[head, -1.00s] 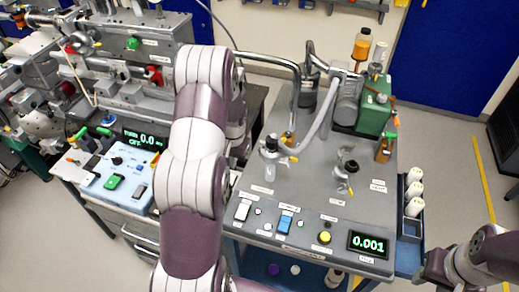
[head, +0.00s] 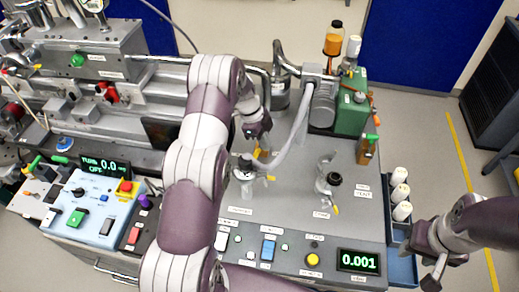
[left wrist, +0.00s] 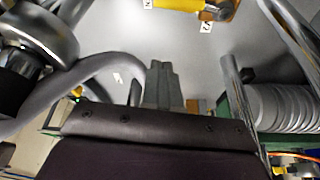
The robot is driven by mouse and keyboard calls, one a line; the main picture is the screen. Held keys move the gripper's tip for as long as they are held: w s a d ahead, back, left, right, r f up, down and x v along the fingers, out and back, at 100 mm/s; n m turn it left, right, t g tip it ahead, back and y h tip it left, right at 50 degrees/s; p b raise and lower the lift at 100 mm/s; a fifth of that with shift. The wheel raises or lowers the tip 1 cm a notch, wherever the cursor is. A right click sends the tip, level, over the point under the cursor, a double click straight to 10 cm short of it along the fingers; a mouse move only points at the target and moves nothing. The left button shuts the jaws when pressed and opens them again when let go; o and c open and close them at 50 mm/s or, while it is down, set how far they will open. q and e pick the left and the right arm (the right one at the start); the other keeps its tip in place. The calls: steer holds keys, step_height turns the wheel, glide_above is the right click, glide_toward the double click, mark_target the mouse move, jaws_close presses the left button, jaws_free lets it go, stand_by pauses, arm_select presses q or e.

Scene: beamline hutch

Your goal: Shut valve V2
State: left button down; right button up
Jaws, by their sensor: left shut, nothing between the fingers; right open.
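My left gripper is shut and empty. Its fingers (left wrist: 163,80) point toward the grey panel, apart from the handle in the wrist view. My right gripper (head: 436,270) is open and empty, right of the bench.
A bent hose (head: 300,125), a green pump (head: 352,115) and an orange bottle (head: 333,42) crowd the back. A display (head: 358,261) reads 0.001. White bottles (head: 400,195) stand at right.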

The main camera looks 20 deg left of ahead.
mark_target(258, 151)
arm_select(q)
steer(key=p+x, duration=0.1)
steer(key=x, duration=0.4)
steer(key=shift+w+d+f+p, duration=0.1)
steer(key=shift+w+f+p, duration=0.05)
steer(key=shift+f+p, duration=0.2)
steer(key=a, duration=0.1)
steer(key=a+p, duration=0.1)
steer(key=a, duration=0.1)
steer(key=shift+a+f+p, duration=0.1)
steer(key=shift+f+p, duration=0.2)
steer(key=shift+f, duration=0.1)
steer(key=shift+a+f, duration=0.2)
steer(key=shift+a, duration=0.15)
